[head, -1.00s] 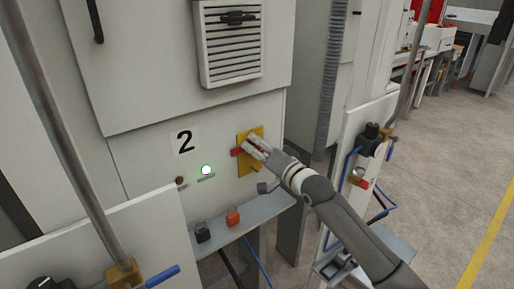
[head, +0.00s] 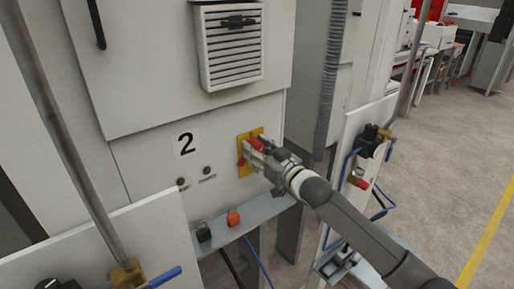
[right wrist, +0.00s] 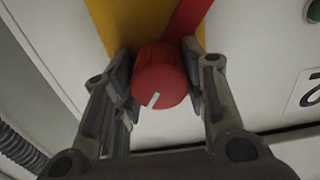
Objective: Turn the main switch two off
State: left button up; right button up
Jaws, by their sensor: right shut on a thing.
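Main switch two is a red knob (head: 256,145) on a yellow plate (head: 243,137), on the grey cabinet beside the label "2" (head: 185,143). My right gripper (head: 256,154) is at the switch. In the right wrist view the red knob (right wrist: 160,78) with a white mark sits between my two fingers (right wrist: 162,92), which are shut on it. The yellow plate (right wrist: 128,20) and a red strip show behind it. The indicator lamp (head: 207,171) left of the switch is dark. My left gripper is not in view.
A vent (head: 232,50) sits above. A panel with valves and blue hoses (head: 372,140) stands to the right.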

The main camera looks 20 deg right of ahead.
jog(key=n, duration=0.4)
jog(key=shift+n+p, duration=0.3)
jog(key=shift+n, duration=1.8)
jog(key=o, duration=1)
jog(key=v, duration=1.2)
